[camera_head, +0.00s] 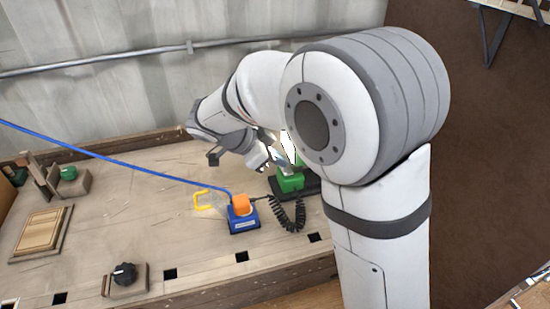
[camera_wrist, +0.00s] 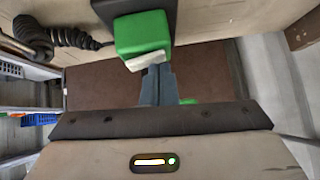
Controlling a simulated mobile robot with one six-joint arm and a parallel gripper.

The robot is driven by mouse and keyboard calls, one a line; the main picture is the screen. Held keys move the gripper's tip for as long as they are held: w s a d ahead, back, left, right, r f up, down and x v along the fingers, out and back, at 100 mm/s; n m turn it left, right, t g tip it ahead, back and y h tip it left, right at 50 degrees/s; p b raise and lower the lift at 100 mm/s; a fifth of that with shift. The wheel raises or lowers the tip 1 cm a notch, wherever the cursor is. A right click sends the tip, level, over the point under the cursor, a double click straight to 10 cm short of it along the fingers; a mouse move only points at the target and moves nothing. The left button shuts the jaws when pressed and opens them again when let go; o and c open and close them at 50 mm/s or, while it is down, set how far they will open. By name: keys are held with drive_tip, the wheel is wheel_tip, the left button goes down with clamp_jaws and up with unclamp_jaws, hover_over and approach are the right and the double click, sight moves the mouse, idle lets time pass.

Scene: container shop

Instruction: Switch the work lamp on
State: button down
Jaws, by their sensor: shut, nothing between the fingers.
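The green housing (camera_head: 291,182) stands on a dark base on the bench and seems to be the work lamp. A bright white patch (camera_head: 288,147) shows just above it; I cannot tell whether this is a lit lamp. In the wrist view the green housing (camera_wrist: 142,34) is at the top, with a small whitish piece (camera_wrist: 147,62) on its near edge. My gripper (camera_wrist: 158,72) is shut and empty, its fingertips at or very close to that piece; contact is unclear. In the head view my arm partly hides the lamp and the fingertips.
A black coiled cord (camera_head: 292,218) runs between the lamp's base and a blue and orange block (camera_head: 243,214). A black knob (camera_head: 124,274) is at the front. The bench (camera_head: 130,215) has free room on the left.

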drive_tip(key=shift+s+f, duration=0.1)
drive_tip(key=shift+s, duration=0.05)
drive_tip(key=shift+s+d+r+b, duration=0.1)
drive_tip(key=shift+s+r+b, duration=0.15)
drive_tip(key=shift+s+b, duration=0.35)
drive_tip(key=shift+r, duration=0.25)
drive_tip(key=w+a+p+v, duration=0.1)
drive_tip(key=p+v, duration=0.2)
drive_tip(key=v, duration=0.6)
drive_tip(key=shift+w, duration=0.15)
drive_tip(key=shift+a, duration=0.15)
